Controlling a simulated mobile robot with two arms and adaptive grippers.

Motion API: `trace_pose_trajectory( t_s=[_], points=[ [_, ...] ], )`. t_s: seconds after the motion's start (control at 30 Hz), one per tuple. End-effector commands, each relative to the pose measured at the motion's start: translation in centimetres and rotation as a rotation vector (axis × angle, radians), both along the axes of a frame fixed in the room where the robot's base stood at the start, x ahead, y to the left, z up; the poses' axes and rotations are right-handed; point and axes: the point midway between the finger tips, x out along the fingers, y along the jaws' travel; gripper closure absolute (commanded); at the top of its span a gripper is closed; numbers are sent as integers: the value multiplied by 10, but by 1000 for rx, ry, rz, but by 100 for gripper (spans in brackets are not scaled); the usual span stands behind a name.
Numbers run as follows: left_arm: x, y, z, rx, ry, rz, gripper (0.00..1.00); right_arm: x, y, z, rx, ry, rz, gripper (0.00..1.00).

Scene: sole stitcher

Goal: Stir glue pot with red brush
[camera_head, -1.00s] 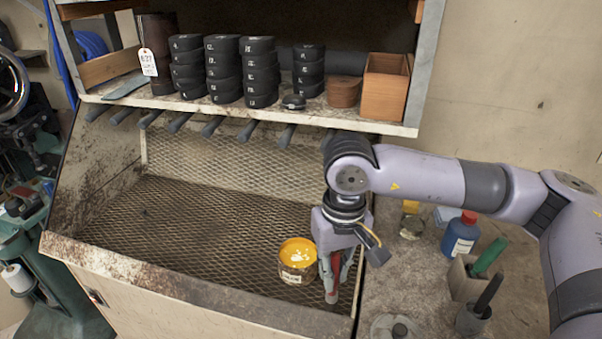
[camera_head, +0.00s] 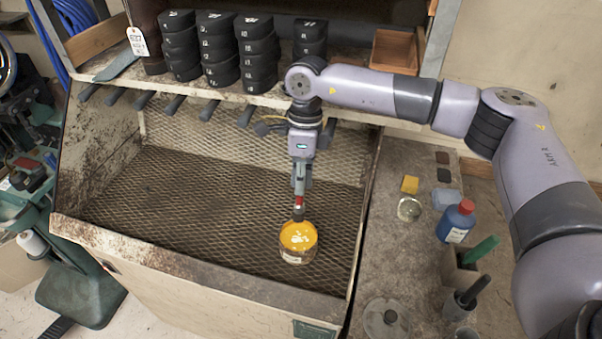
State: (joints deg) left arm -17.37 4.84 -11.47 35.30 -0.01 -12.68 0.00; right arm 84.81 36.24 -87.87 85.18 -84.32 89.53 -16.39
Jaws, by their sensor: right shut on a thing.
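The glue pot (camera_head: 298,250) stands on the mesh floor of the bench, near its front right, with yellow-orange glue showing inside. My right gripper (camera_head: 299,188) is above the pot's far side, pointing down. It is shut on the red brush (camera_head: 298,202), of which a short red part and a dark lower end show below the fingers. The brush end is at the pot's far rim; I cannot tell whether it is in the glue. My left gripper is not in view.
A shelf (camera_head: 230,90) with stacked black pieces (camera_head: 257,50) runs above the mesh. A side table on the right holds a blue bottle (camera_head: 455,222), a green-handled brush (camera_head: 481,249) in a holder and a glass jar (camera_head: 409,209). The mesh left of the pot is clear.

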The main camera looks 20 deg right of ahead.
Motion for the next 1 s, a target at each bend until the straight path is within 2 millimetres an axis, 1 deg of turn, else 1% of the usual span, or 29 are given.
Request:
trace_pose_trajectory(
  t_s=[0.03,0.1,0.17,0.27,0.5,0.8,1.0],
  points=[
    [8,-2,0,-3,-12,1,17,0,0,-1,0,1,-9,100],
    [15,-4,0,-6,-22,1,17,0,0,-3,0,3,-11,100],
    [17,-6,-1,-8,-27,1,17,1,0,-5,0,2,-10,100],
    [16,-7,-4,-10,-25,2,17,1,0,-10,1,2,-8,100],
    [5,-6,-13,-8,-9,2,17,2,-2,-28,-1,2,-7,100],
    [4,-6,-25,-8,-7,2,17,5,-3,-52,0,1,-7,100],
    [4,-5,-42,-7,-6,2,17,2,-1,-69,1,2,-5,100]
  ],
)
